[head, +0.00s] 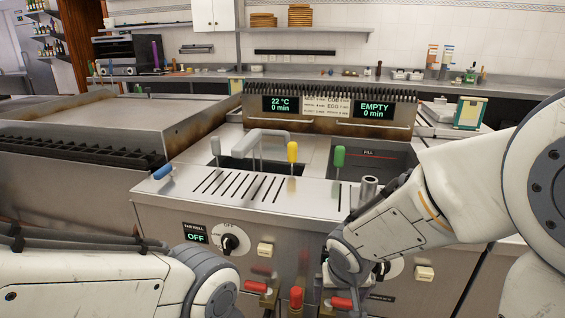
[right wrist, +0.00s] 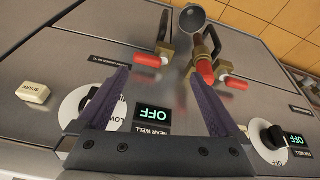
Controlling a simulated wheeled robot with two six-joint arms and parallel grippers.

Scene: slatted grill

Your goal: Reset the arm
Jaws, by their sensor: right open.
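My right arm reaches in from the right in the head view, and its wrist hangs in front of the steel cooker's (head: 240,205) front panel. The right gripper (right wrist: 160,72) is open in the right wrist view, with two dark purple fingers spread wide and nothing between them. Its fingers are hidden or too small to make out in the head view. Beyond the fingers are the panel, an OFF display (right wrist: 152,118) and red-handled valves (right wrist: 205,70). My left arm shows at the lower left in the head view, but its gripper is not in view.
The cooker top has a slotted plate and upright yellow (head: 292,152) and green (head: 339,156) handles. A control knob (head: 229,243) and a red valve (head: 296,297) project from the front. A flat steel unit (head: 75,125) stands left. Free room above the cooker top is limited by the handles.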

